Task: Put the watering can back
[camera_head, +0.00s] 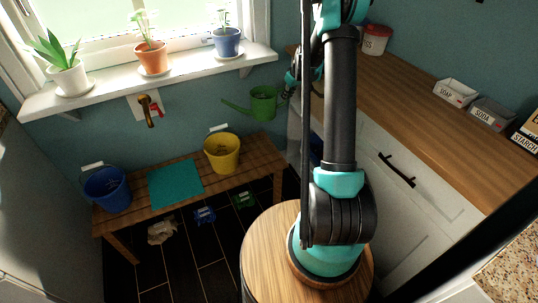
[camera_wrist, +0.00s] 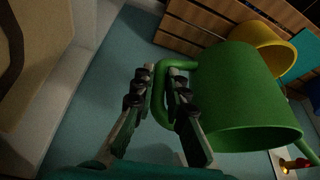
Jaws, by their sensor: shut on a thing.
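The green watering can (camera_head: 264,103) is in the air beside the blue wall, above the right end of the bench, its spout pointing left in the head view. It fills the middle right of the wrist view (camera_wrist: 245,100). My gripper (camera_wrist: 160,88) is shut on the can's handle, which passes between the fingers. In the head view my gripper is small and partly hidden behind my arm. A teal mat (camera_head: 175,183) lies bare on the slatted wooden bench (camera_head: 244,180), between the two buckets.
A blue bucket (camera_head: 106,190) and a yellow bucket (camera_head: 222,154) stand on the bench. A brass tap (camera_head: 147,110) juts from the wall. Potted plants line the white sill (camera_head: 190,69) above. A wooden counter (camera_head: 420,107) with small labelled boxes runs along the right.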

